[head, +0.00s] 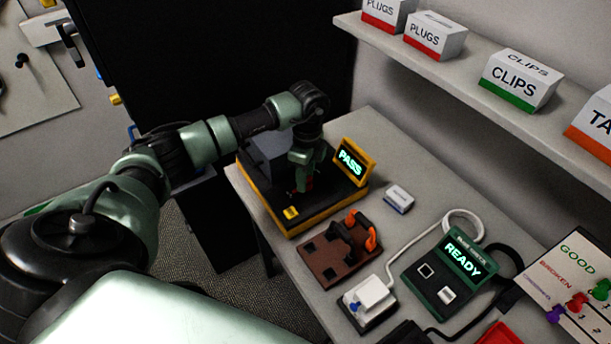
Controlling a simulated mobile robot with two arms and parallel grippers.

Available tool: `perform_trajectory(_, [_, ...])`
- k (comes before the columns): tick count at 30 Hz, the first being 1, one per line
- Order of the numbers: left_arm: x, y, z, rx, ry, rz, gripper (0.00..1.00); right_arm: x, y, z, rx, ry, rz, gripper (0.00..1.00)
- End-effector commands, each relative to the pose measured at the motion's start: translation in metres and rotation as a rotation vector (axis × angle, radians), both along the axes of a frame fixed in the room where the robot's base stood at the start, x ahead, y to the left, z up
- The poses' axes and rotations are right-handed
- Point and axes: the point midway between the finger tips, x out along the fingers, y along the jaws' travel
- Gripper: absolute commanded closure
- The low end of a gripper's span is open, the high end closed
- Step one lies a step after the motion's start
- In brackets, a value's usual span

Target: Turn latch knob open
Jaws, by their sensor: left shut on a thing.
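A yellow-and-black tester (328,207) with a lit "PASS" screen (351,161) stands at the far end of the table. My left gripper (304,188) reaches down over its black top from the left and is shut on a small part there, which I take to be the latch knob. A bit of red shows at the fingers. The gripper hides most of the knob, so its turn angle cannot be told. My right gripper is not in view.
A brown fixture (325,270) with black and orange clamps, a white plug block (369,298), a green "READY" box (450,270) and a small white-and-blue box (398,198) share the table (415,165). A shelf (430,70) with labelled boxes overhangs at right.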

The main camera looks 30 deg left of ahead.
Motion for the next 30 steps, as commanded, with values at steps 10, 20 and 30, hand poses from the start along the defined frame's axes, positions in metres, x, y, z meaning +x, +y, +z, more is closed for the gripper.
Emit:
perform_trajectory(10, [0.0022, 0.0013, 0.0023, 0.001, -0.007, 0.028, 1.0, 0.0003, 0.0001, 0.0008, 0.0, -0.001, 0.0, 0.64])
perform_trajectory(20, [0.0019, 0.0015, 0.0021, 0.002, -0.007, 0.027, 0.47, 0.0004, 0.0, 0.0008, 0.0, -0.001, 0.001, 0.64])
perform_trajectory(30, [0.0015, 0.0008, 0.0045, 0.0, -0.004, 0.024, 0.47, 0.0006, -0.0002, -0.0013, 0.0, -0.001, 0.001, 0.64])
